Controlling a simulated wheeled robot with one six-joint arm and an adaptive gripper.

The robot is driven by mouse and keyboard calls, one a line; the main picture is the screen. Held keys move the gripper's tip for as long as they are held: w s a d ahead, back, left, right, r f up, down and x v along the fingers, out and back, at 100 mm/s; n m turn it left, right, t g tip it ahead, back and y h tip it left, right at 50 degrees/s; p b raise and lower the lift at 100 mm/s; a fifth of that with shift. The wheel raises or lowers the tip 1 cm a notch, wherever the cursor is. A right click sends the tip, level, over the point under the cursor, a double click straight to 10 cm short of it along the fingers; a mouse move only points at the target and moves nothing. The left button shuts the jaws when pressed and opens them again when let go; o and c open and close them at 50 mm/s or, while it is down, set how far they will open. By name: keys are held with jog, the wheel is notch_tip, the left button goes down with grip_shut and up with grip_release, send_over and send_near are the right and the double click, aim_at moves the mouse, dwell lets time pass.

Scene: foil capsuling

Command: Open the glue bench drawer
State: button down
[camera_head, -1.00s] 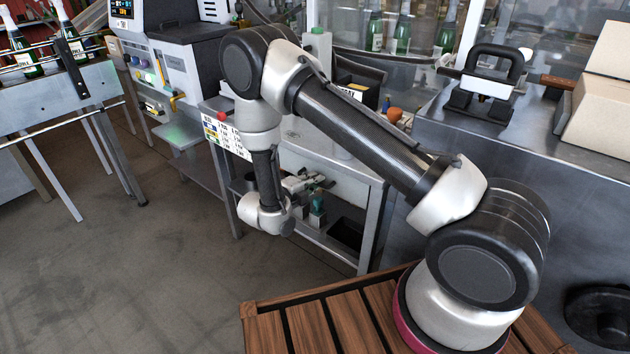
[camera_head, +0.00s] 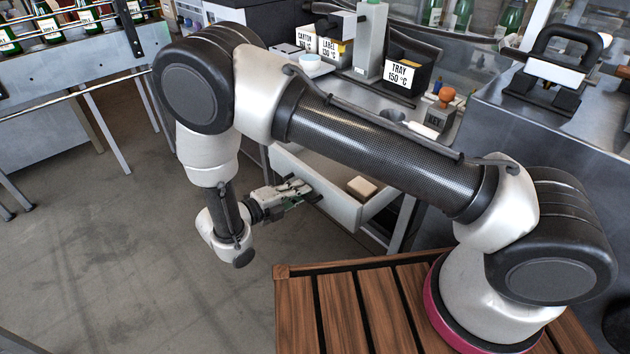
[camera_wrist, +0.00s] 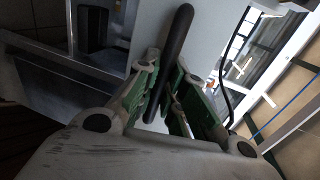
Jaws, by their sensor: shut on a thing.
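The glue bench drawer (camera_head: 342,209) is pulled out from under the bench, and its inside shows from above in the head view. A tan block (camera_head: 362,187) lies in it. My gripper (camera_head: 303,190) is at the drawer's front face. In the wrist view, the dark bar handle (camera_wrist: 177,40) runs between the green-padded fingers of my gripper (camera_wrist: 169,75), which are shut on it. The pale drawer front shows behind the handle. In the head view the handle is hidden by my gripper.
The glue bench top (camera_head: 400,119) carries a black tray box (camera_head: 408,76), an orange-knobbed device (camera_head: 440,108) and other containers. A bottle conveyor (camera_head: 70,75) stands at the left. The floor left of my gripper is clear.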

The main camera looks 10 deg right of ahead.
jog(key=shift+f+v, duration=0.15)
jog(key=shift+v, duration=0.7)
jog(key=shift+f+v, duration=0.2)
jog(key=shift+v, duration=0.65)
jog(key=c, duration=1.5)
grip_release()
jog(key=v, duration=1.2)
